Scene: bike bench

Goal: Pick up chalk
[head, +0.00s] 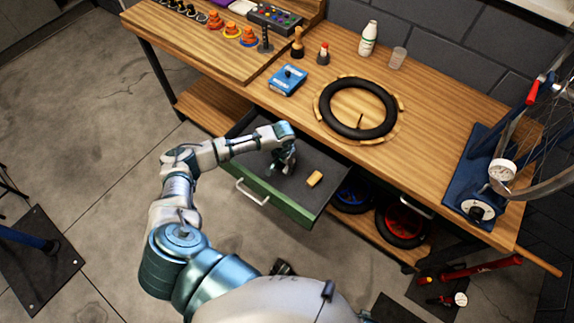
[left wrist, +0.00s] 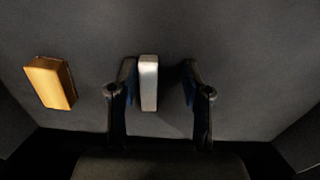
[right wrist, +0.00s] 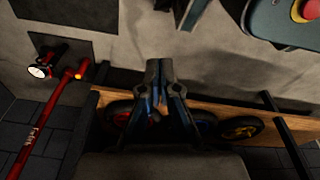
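The chalk, a small white stick (left wrist: 148,84), lies on the dark floor of the open drawer (head: 240,174). In the left wrist view it is between the two fingers of my left gripper (left wrist: 160,76), closer to the left finger, and a gap shows to the right finger. My left gripper (head: 284,164) is open and points down into the drawer. In the head view the gripper hides the chalk. My right gripper (right wrist: 161,68) has its fingers together, away from the drawer, with nothing clearly held.
A yellow-orange block (head: 315,179) lies in the same drawer, also in the left wrist view (left wrist: 50,82). The drawer has green walls and a front handle (head: 252,192). The wooden bench top above carries a tire (head: 358,131) and a blue box (head: 287,81).

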